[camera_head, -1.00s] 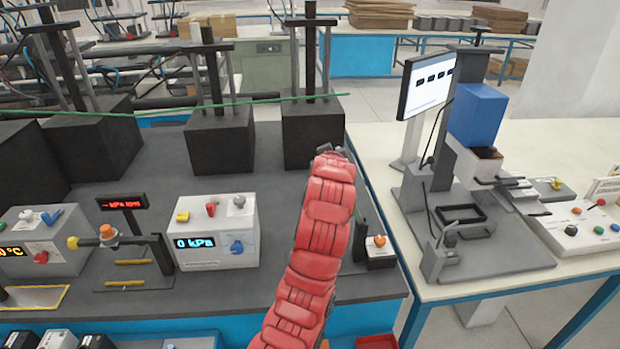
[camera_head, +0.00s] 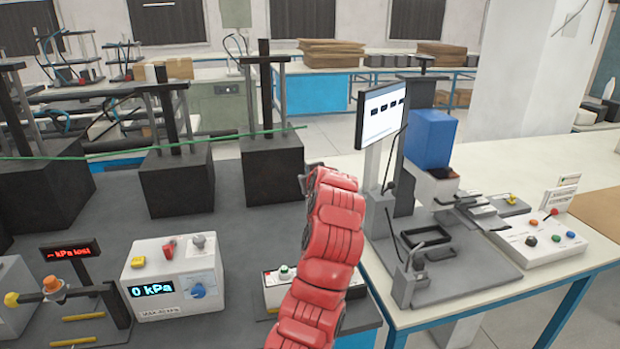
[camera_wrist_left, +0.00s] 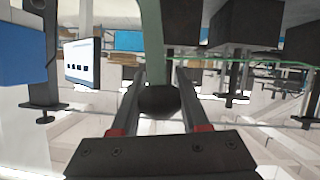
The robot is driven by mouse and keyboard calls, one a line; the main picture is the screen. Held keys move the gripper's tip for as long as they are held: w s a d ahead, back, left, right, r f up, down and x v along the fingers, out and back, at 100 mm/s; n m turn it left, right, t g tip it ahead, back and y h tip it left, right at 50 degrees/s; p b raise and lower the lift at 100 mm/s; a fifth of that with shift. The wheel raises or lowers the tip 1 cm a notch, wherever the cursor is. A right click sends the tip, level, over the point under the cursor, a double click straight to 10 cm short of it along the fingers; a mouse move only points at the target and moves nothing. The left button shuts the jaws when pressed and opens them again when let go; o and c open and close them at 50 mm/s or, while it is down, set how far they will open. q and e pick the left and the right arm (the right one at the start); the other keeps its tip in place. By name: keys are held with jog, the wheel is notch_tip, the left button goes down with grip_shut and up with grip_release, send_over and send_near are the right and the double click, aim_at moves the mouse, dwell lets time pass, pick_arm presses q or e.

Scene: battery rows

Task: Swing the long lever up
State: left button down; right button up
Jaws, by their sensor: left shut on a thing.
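My left gripper (camera_wrist_left: 160,76) shows in the left wrist view, with its two fingers closed about a dark round knob (camera_wrist_left: 158,99). A long grey-green bar (camera_wrist_left: 151,40) runs from the knob to the top of that view; it looks like the long lever. In the head view my red left arm rises from the bottom middle and hides the fingers and knob. Only a dark bit of the left gripper (camera_head: 313,172) shows at the arm's far end, above the right part of the grey bench. I cannot tell the lever's angle. My right gripper is not in view.
A white kPa box (camera_head: 160,306) and a small white device (camera_head: 272,298) stand left of my arm. Black blocks with posts (camera_head: 272,172) stand behind. The monitor (camera_head: 381,118) and a grey fixture (camera_head: 470,262) stand on the right table.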

pick_arm(q)
jog(key=c, duration=0.7)
grip_release()
jog(key=shift+d+f, duration=0.1)
jog(key=shift+d, duration=0.1)
jog(key=o, duration=0.3)
jog(key=shift+w+d, duration=0.1)
jog(key=shift+d, duration=0.05)
jog(key=b+v, duration=0.4)
jog(key=v, duration=1.3)
